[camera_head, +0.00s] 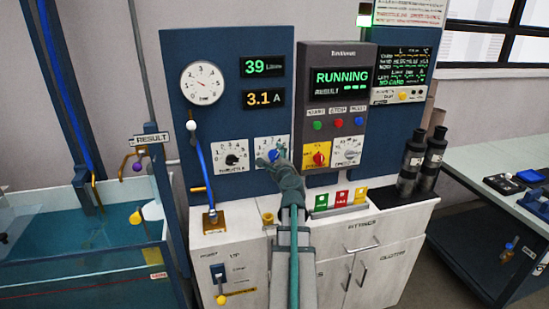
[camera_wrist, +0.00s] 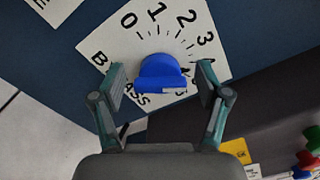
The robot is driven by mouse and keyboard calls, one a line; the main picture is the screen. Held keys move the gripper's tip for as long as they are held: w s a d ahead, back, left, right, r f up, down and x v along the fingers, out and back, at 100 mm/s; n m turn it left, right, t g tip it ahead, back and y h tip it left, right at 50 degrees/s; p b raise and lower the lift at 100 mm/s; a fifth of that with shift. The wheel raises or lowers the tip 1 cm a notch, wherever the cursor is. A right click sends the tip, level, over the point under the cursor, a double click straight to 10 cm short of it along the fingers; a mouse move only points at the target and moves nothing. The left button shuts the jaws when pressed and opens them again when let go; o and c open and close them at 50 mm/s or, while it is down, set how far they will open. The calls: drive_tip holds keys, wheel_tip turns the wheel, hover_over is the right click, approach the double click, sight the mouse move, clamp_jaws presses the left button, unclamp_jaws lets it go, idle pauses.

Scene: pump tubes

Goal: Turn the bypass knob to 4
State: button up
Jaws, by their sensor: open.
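The blue bypass knob (camera_wrist: 161,74) sits on a white dial plate (camera_wrist: 98,42) in the wrist view. My gripper (camera_wrist: 160,82) is open, with one finger on each side of the knob and a gap showing on both sides. In the head view the blue knob (camera_head: 274,155) shows beside my gripper (camera_head: 276,162), which covers part of the dial. Which number the knob points to cannot be told.
Left of it is the black throttle knob (camera_head: 231,159). Right is a grey control box (camera_head: 333,100) reading RUNNING, with a red and yellow switch (camera_head: 319,158). Displays read 39 and 3.1 (camera_head: 263,98). A water tank (camera_head: 95,245) stands left, dark cylinders (camera_head: 412,160) right.

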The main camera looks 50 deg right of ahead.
drive_tip(key=v, duration=0.7)
drive_tip(key=shift+s, duration=0.2)
drive_tip(key=shift+a, duration=0.1)
